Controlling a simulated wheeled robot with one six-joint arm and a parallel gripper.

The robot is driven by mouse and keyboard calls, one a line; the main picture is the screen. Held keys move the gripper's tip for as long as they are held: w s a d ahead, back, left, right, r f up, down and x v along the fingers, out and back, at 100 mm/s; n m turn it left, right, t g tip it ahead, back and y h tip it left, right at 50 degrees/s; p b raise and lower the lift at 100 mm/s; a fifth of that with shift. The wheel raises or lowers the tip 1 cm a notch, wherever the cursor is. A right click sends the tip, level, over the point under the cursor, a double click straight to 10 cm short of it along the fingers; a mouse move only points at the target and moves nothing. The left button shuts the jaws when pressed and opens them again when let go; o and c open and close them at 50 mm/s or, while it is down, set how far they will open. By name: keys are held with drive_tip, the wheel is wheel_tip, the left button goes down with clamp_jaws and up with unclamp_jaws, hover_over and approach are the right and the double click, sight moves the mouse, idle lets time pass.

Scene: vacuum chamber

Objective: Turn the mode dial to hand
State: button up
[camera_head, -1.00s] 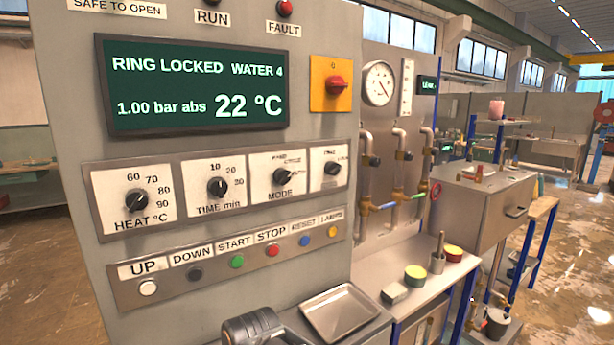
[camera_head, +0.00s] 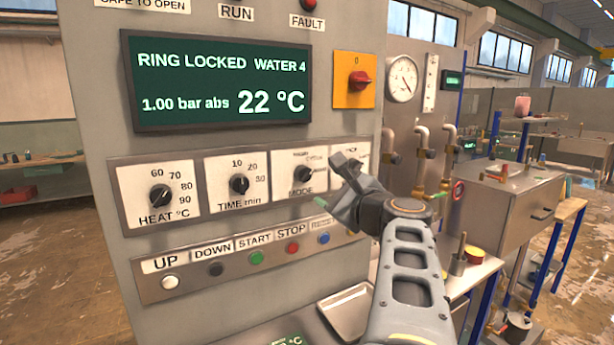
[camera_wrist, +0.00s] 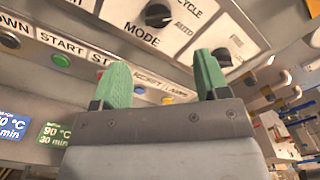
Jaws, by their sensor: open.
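The mode dial (camera_head: 303,174) is a black round knob on a white plate above the word MODE on the grey control panel. It also shows at the top of the wrist view (camera_wrist: 157,14), where CYCLE is readable to its right. I cannot make out a hand label or tell exactly where the pointer aims. My gripper (camera_head: 334,182) is in front of the panel, just right of the mode dial. Its green fingertips (camera_wrist: 163,72) are spread with nothing between them. In the wrist view the dial lies beyond them and clear of both.
The heat dial (camera_head: 160,197) and time dial (camera_head: 239,185) sit to the left. Another dial (camera_wrist: 222,57) is partly hidden behind my right fingertip. A button row (camera_head: 257,258) runs below. A red switch (camera_head: 359,80) on yellow and the display (camera_head: 222,82) are above.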

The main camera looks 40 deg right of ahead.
sight(308, 178)
drive_tip(key=w, duration=0.3)
drive_tip(key=w+d+p, duration=0.1)
drive_tip(key=w, duration=0.7)
drive_tip(key=shift+w+d+p, duration=0.25)
drive_tip(key=shift+p, duration=0.15)
drive_tip(key=shift+c, duration=0.4)
drive_tip(key=c, duration=0.8)
drive_tip(key=shift+f, duration=0.15)
drive_tip(key=shift+c, duration=0.2)
